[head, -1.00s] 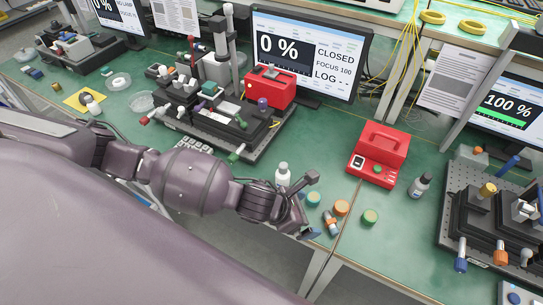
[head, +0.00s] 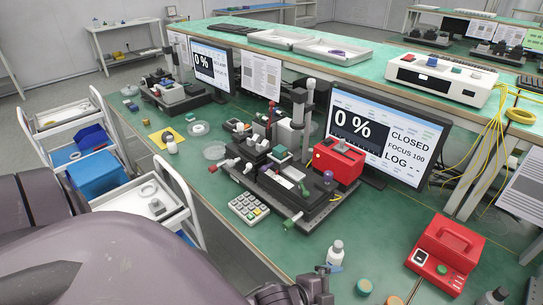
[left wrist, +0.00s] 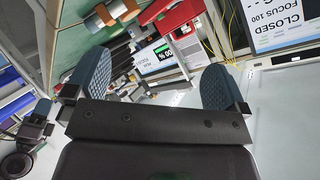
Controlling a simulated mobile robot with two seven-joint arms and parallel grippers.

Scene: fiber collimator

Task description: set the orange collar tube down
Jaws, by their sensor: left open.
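My left gripper (left wrist: 156,72) is open in the left wrist view, its two blue pads wide apart with nothing held between them. In the head view part of my left gripper (head: 322,283) shows at the bottom edge; its fingertips are not clear there. The orange collar tube cannot be made out in the head view now, where the table in front of the gripper is cut off. Small orange round parts (left wrist: 124,9) show beyond the left pad in the left wrist view; I cannot tell whether they belong to the tube.
A red device (head: 443,255) stands further right. The optical breadboard (head: 318,215) and keypad (head: 249,207) lie behind and left. Green tabletop (head: 372,228) is clear between.

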